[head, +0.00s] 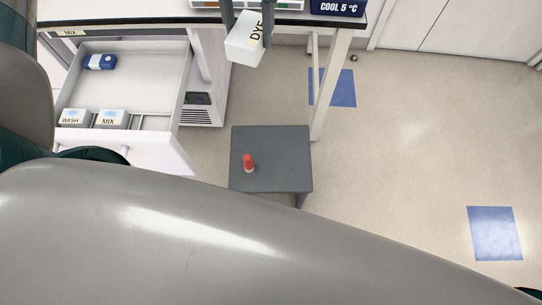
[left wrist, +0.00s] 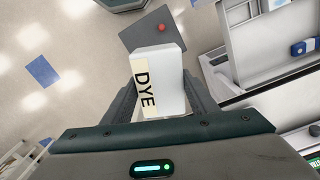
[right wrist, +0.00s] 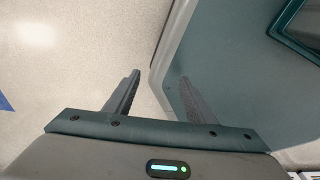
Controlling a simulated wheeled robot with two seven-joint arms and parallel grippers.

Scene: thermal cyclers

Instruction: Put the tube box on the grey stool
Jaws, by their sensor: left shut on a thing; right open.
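My left gripper (head: 247,35) is shut on a white box labelled DYE (head: 243,48), one finger on each side. The box hangs in the air near the bench's front edge, and fills the space between the fingers in the left wrist view (left wrist: 168,80). The grey stool (head: 285,150) stands on the floor in front of the bench; in the head view it lies below the held box, apart from it. My right gripper (right wrist: 160,80) is open and empty in the right wrist view.
An open white drawer (head: 150,122) at left holds boxes labelled WASH (head: 73,117) and MIX (head: 111,118) and a blue-and-white box (head: 100,62). A bench leg (head: 331,85) stands close behind the stool. Floor at right is clear, with flat blue patches (head: 494,233).

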